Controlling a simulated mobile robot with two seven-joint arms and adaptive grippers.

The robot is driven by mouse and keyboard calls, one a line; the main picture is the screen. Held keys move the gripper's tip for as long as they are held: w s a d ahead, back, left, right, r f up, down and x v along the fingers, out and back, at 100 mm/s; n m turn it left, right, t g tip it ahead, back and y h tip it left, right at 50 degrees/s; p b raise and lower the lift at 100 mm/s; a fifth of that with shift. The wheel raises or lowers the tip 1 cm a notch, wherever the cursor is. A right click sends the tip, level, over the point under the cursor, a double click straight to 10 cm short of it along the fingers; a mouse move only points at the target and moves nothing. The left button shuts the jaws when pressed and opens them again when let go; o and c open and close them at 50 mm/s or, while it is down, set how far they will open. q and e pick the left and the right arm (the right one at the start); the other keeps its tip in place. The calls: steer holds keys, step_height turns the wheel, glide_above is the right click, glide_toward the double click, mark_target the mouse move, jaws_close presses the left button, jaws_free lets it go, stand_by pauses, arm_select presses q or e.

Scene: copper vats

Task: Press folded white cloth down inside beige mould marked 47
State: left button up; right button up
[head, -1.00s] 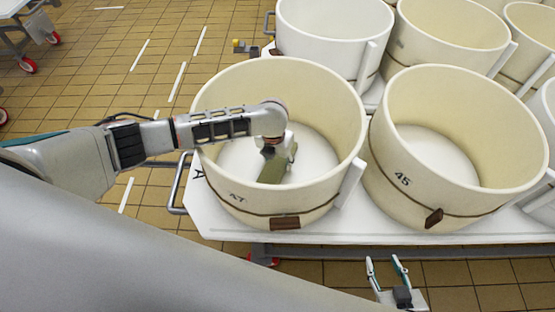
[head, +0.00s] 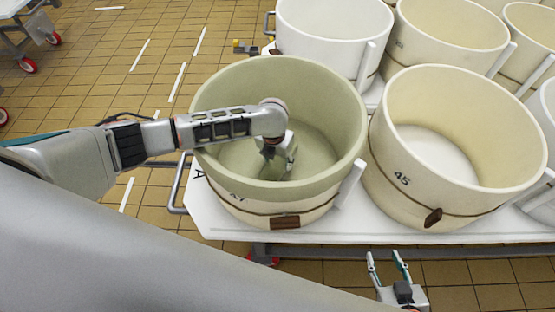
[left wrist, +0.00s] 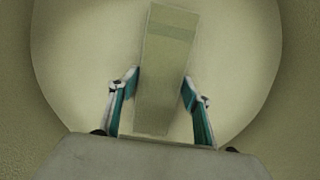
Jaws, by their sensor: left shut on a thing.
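The mould marked 47 (head: 322,211) is the left front tub on the white table; its number is partly covered. Its inside and rim look olive-green, like a lining (head: 218,166) draped over the edge. My left arm reaches over the rim, with my left gripper (head: 274,163) down inside the tub. In the left wrist view, a flat folded olive-beige cloth (left wrist: 165,65) stands between the fingers, above the tub's floor; it looks olive rather than white. My right gripper (head: 387,263) is open and empty in front of the table, below the tubs.
A beige mould marked 45 (head: 400,205) stands close on the right, empty. More tubs stand behind, including a white one (head: 330,55). A metal handle (head: 180,185) sticks out at the table's left end. The tiled floor (head: 110,75) at left is mostly clear.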

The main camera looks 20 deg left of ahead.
arm_select(q)
steer(key=shift+s+f, duration=0.1)
steer(key=shift+f, duration=0.05)
arm_select(e)
steer(key=shift+s+f, duration=0.1)
steer(key=shift+s, duration=0.1)
arm_select(q)
steer(key=o, duration=1.4)
steer(key=shift+c, duration=0.2)
step_height(320, 180, up, 12)
steer(key=s, duration=0.1)
steer(key=shift+s, duration=0.35)
steer(key=shift+s+a+f, duration=0.1)
